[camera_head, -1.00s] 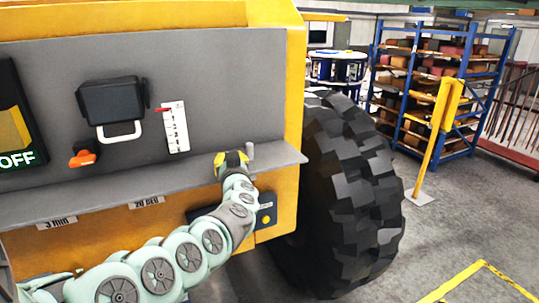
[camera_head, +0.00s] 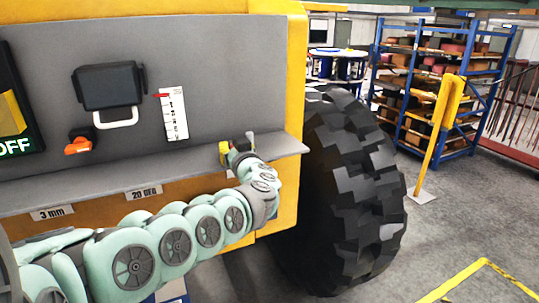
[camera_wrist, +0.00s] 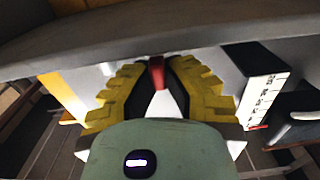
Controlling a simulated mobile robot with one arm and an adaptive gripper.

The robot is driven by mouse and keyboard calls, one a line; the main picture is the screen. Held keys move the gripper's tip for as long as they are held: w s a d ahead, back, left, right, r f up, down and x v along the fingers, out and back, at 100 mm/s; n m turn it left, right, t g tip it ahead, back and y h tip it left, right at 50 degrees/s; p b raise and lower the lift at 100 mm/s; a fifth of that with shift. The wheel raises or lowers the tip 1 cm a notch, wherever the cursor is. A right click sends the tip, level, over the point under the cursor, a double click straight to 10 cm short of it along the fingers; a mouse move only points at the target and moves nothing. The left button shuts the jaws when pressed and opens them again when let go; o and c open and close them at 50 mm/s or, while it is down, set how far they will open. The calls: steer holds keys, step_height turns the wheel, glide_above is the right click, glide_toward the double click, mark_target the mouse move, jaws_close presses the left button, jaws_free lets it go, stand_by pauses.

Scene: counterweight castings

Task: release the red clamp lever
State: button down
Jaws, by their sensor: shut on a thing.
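In the wrist view, a red clamp lever (camera_wrist: 157,72) stands between the fingertips of my gripper (camera_wrist: 158,84). The two yellow, ridged fingers are closed around it from both sides. In the head view, my gripper (camera_head: 236,149) is at the right end of the grey ledge, near the machine's corner. The fingers hide the lever there. What the lever's lower end joins to cannot be seen.
The grey ledge (camera_head: 100,193) runs along the yellow machine. Above it are a white scale (camera_head: 172,114), a black box with a white handle (camera_head: 109,88) and an orange knob (camera_head: 79,145). A large tyre (camera_head: 350,190) stands just right. Beyond it are a yellow post (camera_head: 440,125) and a blue rack (camera_head: 470,90).

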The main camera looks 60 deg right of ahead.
stand_by(0.3)
steer(key=c, duration=1)
jaws_free()
steer(key=shift+f, duration=0.1)
